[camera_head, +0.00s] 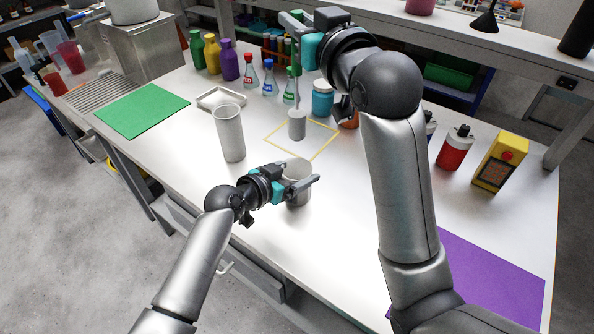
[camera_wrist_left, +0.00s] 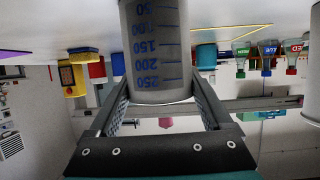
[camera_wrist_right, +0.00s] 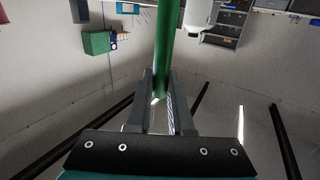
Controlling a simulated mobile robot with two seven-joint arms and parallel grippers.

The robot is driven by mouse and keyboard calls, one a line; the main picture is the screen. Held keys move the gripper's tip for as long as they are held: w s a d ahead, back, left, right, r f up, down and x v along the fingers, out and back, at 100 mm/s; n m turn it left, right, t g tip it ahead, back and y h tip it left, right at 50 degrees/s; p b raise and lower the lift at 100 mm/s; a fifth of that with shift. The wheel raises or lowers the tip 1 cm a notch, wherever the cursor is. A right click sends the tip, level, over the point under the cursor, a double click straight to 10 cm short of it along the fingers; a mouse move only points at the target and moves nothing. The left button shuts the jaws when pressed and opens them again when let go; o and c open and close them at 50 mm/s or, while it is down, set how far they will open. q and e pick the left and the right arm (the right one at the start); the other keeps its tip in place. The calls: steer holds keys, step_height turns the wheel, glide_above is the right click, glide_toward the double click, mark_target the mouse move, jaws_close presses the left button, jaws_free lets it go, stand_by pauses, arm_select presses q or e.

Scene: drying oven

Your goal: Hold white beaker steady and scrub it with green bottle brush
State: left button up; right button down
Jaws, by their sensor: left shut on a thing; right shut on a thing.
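The white beaker (camera_head: 300,194) stands upright near the front of the table; blue volume marks show on it in the left wrist view (camera_wrist_left: 157,50). My left gripper (camera_head: 296,186) is shut around its sides. My right gripper (camera_head: 292,26) is raised above the table, shut on the green bottle brush; the green handle (camera_wrist_right: 168,45) shows between its fingers. The brush hangs down, its pale grey head (camera_head: 297,125) appearing just behind and above the beaker's mouth in the head view. The head looks outside the beaker. My right gripper partly hides the handle's top.
A tall white cylinder (camera_head: 229,135) stands left of the beaker. A yellow square outline (camera_head: 325,148), flasks (camera_head: 269,80) and a teal jar (camera_head: 322,100) are behind. A red bottle (camera_head: 454,148) and yellow device (camera_head: 500,163) stand right. A purple mat (camera_head: 490,280) lies front right.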

mark_target(303, 124)
steer(key=shift+f, duration=8.2)
steer(key=shift+f, duration=0.85)
steer(key=shift+a, duration=0.1)
steer(key=shift+w+a, duration=0.3)
steer(key=shift+a, duration=0.05)
steer(key=shift+s+d, duration=0.1)
steer(key=shift+d, duration=0.05)
steer(key=shift+s+d, duration=0.55)
steer(key=shift+d, duration=0.2)
